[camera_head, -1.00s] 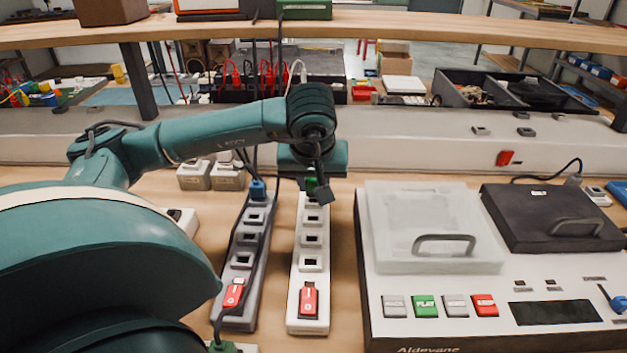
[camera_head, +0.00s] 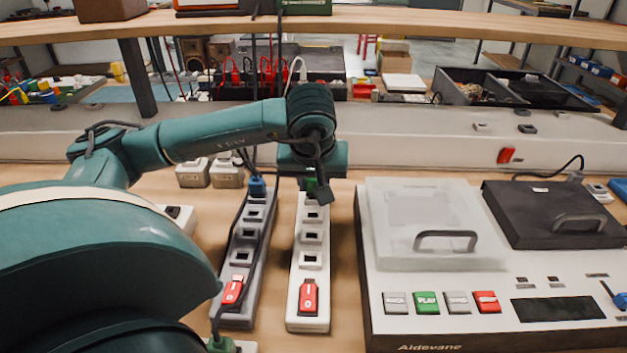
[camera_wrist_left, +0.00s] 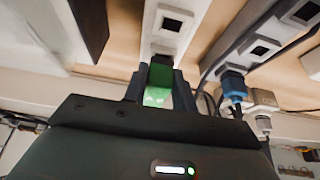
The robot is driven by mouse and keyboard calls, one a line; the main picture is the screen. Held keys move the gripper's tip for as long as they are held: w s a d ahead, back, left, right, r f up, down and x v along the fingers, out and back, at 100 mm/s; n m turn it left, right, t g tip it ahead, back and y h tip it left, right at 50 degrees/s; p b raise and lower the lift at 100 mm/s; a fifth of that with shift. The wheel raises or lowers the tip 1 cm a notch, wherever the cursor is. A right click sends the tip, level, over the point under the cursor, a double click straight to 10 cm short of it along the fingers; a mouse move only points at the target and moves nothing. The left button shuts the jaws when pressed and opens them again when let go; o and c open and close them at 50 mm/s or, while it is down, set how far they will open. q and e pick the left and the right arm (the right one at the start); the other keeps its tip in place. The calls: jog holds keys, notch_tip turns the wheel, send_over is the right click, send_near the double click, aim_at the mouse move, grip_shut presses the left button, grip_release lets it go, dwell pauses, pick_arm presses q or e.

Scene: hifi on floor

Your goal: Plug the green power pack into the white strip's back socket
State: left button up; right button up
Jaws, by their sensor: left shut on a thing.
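The white strip (camera_head: 311,238) lies lengthwise on the bench, with a red-switched front end and several sockets. My left gripper (camera_head: 316,184) is over its back end and is shut on the green power pack (camera_head: 309,184). In the left wrist view the green power pack (camera_wrist_left: 159,82) sits between the two fingers (camera_wrist_left: 159,92), at the end of the white strip (camera_wrist_left: 168,36). The gripper largely hides the back socket, and I cannot tell whether the pack is seated in it. My right gripper is not in view.
A grey strip (camera_head: 241,258) with a blue plug (camera_head: 257,187) and cables runs close on the left. A white device (camera_head: 390,329) with a clear lid stands on the right. White adapters (camera_head: 193,174) sit behind, at left. A shelf board (camera_head: 400,30) crosses above.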

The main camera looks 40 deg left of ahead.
pick_arm(q)
jog(key=shift+f+b, duration=0.55)
jog(key=shift+b, duration=0.15)
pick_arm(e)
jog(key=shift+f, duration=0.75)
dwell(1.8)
pick_arm(q)
jog(key=o, duration=1)
jog(key=p+v, duration=0.3)
jog(key=v, duration=0.3)
jog(key=w+a+p+v, duration=0.1)
jog(key=p+v, duration=0.2)
jog(key=v, duration=0.3)
jog(key=r+p+v, duration=0.1)
jog(key=p+v, duration=0.2)
jog(key=v, duration=0.3)
jog(key=shift+w+a+r, duration=0.1)
jog(key=shift+w+r, duration=0.05)
jog(key=shift+r, duration=0.15)
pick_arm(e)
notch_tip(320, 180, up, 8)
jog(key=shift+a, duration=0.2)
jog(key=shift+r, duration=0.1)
